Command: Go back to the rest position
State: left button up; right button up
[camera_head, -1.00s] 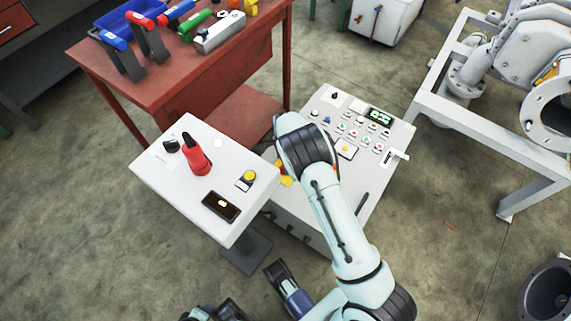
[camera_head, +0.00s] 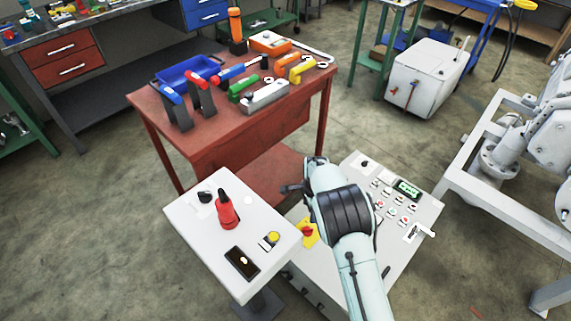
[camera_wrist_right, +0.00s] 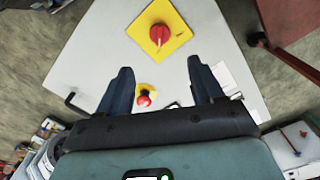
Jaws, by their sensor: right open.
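My right arm reaches up from the bottom of the head view, over the grey control cabinet (camera_head: 335,270). My right gripper (camera_head: 290,188) is partly hidden behind its own wrist. In the right wrist view the right gripper (camera_wrist_right: 162,80) has its two dark fingers apart with nothing held between them. A red rotary knob on a yellow plate (camera_wrist_right: 158,36) lies beyond the fingertips. A smaller red button (camera_wrist_right: 145,97) shows between the fingers, on the cabinet face beyond. My left gripper is in neither current view.
A white pedestal panel (camera_head: 190,228) with a red-handled joystick (camera_head: 227,212) stands left of the cabinet. Behind is a red table (camera_head: 215,128) with tools and a blue bin (camera_head: 190,72). A grey pipe frame (camera_head: 520,225) stands at right. Floor at left is clear.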

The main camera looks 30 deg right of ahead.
jog(key=s+a+f+n+g+y+p, duration=0.1)
jog(key=s+a+f+n+p, duration=0.35)
jog(key=s, duration=0.45)
jog(key=s+a+f+n+p, duration=0.3)
jog(key=s+a+n+p, duration=0.15)
jog(key=s, duration=0.35)
pick_arm(q)
jog(key=s+d+r+g+p, duration=0.1)
jog(key=r+p, duration=0.6)
jog(key=r, duration=0.8)
jog(key=shift+s+d+r+g+h, duration=0.3)
jog(key=shift+s+d+r+g, duration=0.15)
jog(key=shift+s, duration=0.7)
pick_arm(e)
jog(key=s+a+r+n+y, duration=0.1)
jog(key=s+a+r+n, duration=0.2)
jog(key=s+a, duration=0.3)
jog(key=s+a+r+n+y, duration=0.1)
jog(key=s+a+r+n, duration=0.2)
jog(key=s+a+n, duration=0.2)
jog(key=s+a, duration=0.2)
jog(key=shift+a+y, duration=0.3)
jog(key=shift+s, duration=0.15)
jog(key=c, duration=0.5)
pick_arm(q)
jog(key=shift+s+a, duration=0.1)
jog(key=shift+s, duration=0.05)
pick_arm(e)
jog(key=shift+o, duration=0.2)
jog(key=shift+s, duration=0.1)
